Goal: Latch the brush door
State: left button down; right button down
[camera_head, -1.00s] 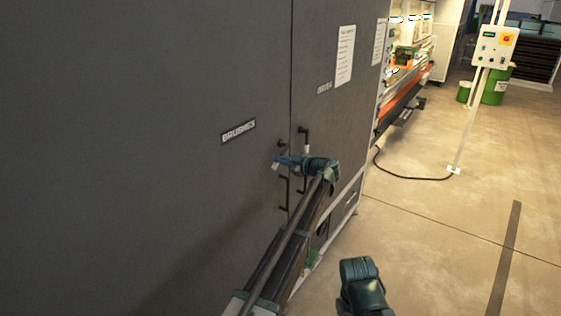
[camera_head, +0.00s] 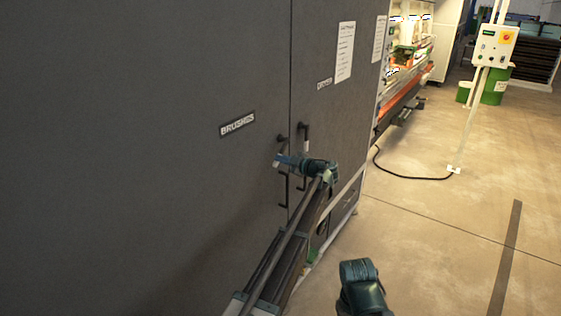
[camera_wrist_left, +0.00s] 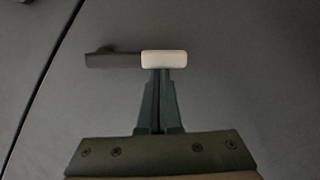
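The brush door is the large dark grey panel (camera_head: 150,190) on the left in the head view, labelled "BRUSHES" (camera_head: 238,124). Its latch handle shows in the left wrist view as a dark bar lying across the picture (camera_wrist_left: 112,60) with a pale grip (camera_wrist_left: 163,59) at its right end. In the head view my left gripper (camera_head: 279,162) is at the door just left of the seam. In the wrist view its fingers (camera_wrist_left: 159,72) are close together, with their tips at the lower edge of the pale grip. I see nothing between them. The fingers of my right gripper do not show.
The neighbouring grey door (camera_head: 345,125) has a dark handle (camera_head: 304,131) close to the seam. More dark hardware (camera_head: 284,190) sits below my gripper. Open floor (camera_head: 430,240) lies to the right, with a control box on a post (camera_head: 494,46) and a cable (camera_head: 410,178).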

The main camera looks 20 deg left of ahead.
pick_arm(q)
jog(key=w+d+f+b, duration=0.1)
jog(key=w+f+b, duration=0.3)
jog(key=w+f, duration=0.1)
jog(key=shift+d, duration=0.4)
jog(key=shift+r, duration=0.1)
dwell(0.8)
jog(key=s+a, duration=0.2)
jog(key=s, duration=0.3)
jog(key=f+v, duration=0.1)
jog(key=v, duration=0.8)
jog(key=shift+d+f, duration=0.35)
jog(key=shift+d, duration=0.25)
